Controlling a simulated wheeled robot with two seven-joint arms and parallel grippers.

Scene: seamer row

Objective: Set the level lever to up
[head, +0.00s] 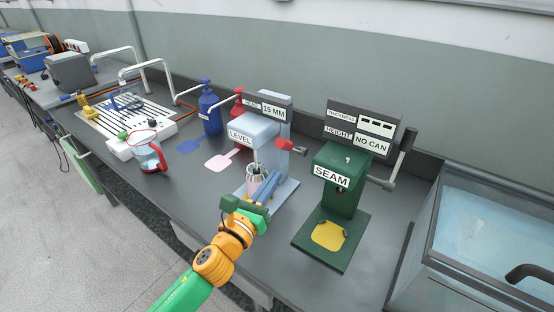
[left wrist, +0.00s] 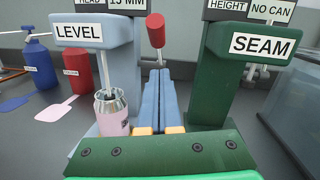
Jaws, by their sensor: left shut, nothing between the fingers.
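The light-blue LEVEL machine (head: 268,130) stands mid-bench; it also shows in the left wrist view (left wrist: 92,32). Its lever has a red knob (head: 282,144) on a short rod at the machine's right side. In the left wrist view the red knob (left wrist: 155,30) stands above its rod, beyond my fingertips. A can (left wrist: 111,115) with a pink lower part sits under the LEVEL head. My left gripper (head: 272,180) is shut and empty, its blue fingers together beside the can and below the knob. Whether the fingertips touch the rod I cannot tell. My right gripper is out of view.
The green SEAM machine (head: 343,180), with a crank (head: 404,150), stands close on the right. Blue (head: 209,110) and red (head: 237,104) bottles stand to the left, with a jug (head: 150,155) farther left. A glass-walled tank (head: 480,240) is at right. Bare bench lies front left.

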